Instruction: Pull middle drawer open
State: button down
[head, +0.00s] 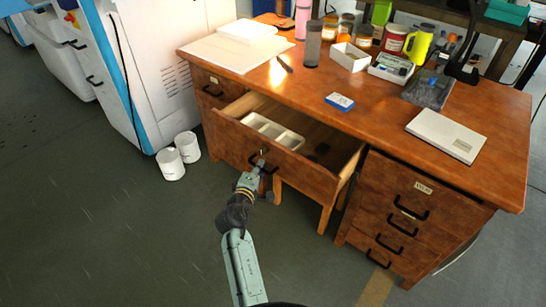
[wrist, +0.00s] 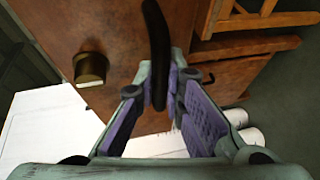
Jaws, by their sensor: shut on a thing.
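The wooden desk's wide middle drawer (head: 303,180) stands pulled well out from under the desktop, its inside visible. A white divided tray (head: 270,130) and a small dark item (head: 319,150) lie in it. My gripper (head: 260,170) is at the drawer front, shut on the black drawer handle (head: 273,171). In the wrist view, the dark curved handle (wrist: 156,35) runs between the two purple-padded fingers of my gripper (wrist: 163,88). The fingers hide part of the handle. A brass fitting (wrist: 90,68) shows on the brown drawer front beside it.
The right drawer stack (head: 410,215) and upper left drawer (head: 209,85) look shut. Two white cylinders (head: 171,164) stand on the floor at left. The floor before the desk is mostly clear.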

jog(key=s+a+b, duration=0.1)
jog(key=s+a, duration=0.5)
jog(key=s, duration=0.2)
jog(key=shift+s, duration=0.15)
jog(key=c, duration=1.7)
grip_release()
jog(key=shift+o, duration=0.2)
jog(key=v, duration=0.7)
jog(key=shift+s, duration=0.2)
jog(key=shift+r, duration=0.1)
